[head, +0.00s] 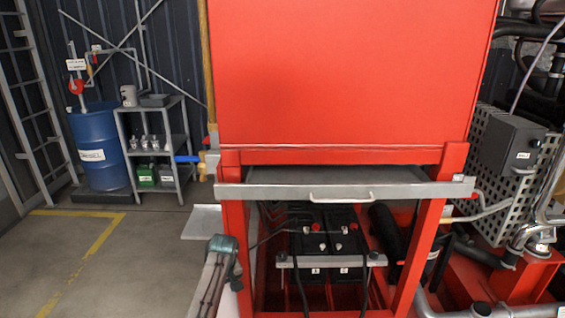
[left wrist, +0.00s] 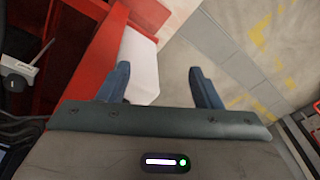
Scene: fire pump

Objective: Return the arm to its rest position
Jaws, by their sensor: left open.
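My left arm comes up from the bottom in the head view, and its dark teal gripper (head: 222,243) is beside the left post of the red frame. In the left wrist view the two blue-grey fingers of my left gripper (left wrist: 159,72) stand wide apart with nothing between them. A pale flat plate (left wrist: 140,65) lies beyond the left finger in that view. My right gripper is in neither view.
Pipes and a perforated guard (head: 495,150) crowd the right. A blue drum (head: 97,130) stands far left; the floor (head: 150,265) between is clear.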

